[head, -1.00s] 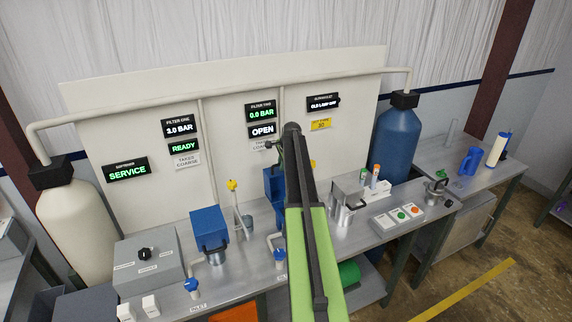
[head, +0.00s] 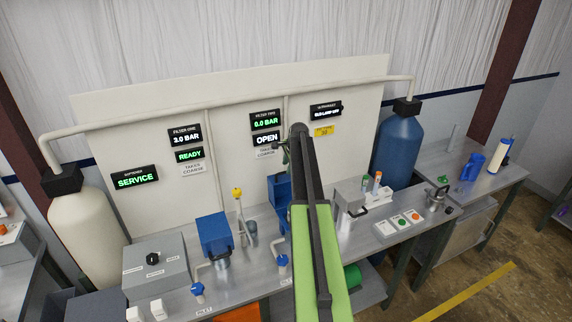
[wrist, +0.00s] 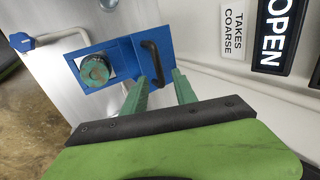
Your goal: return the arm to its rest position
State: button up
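My arm reaches forward in the middle of the head view, its green link pointing toward the back panel. My gripper (wrist: 160,78) shows in the wrist view as two teal fingers standing apart with nothing held between them. A blue filter housing (wrist: 118,50) lies just past the fingertips. Its black handle (wrist: 152,62) shows beyond and between the fingers; I cannot tell whether they touch it. In the head view the blue housing (head: 280,190) is partly hidden behind my arm, and the gripper is mostly hidden there.
The back panel (head: 100,118) carries lit signs and a pipe. Another blue housing (head: 214,233), a grey control box (head: 156,262), a steel jug (head: 436,200) and a button box (head: 399,223) stand on the bench. Tanks stand at left (head: 85,235) and right (head: 399,150).

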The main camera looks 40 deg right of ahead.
jog(key=shift+s+a+r, duration=0.1)
jog(key=shift+s+r, duration=0.1)
jog(key=shift+r, duration=0.3)
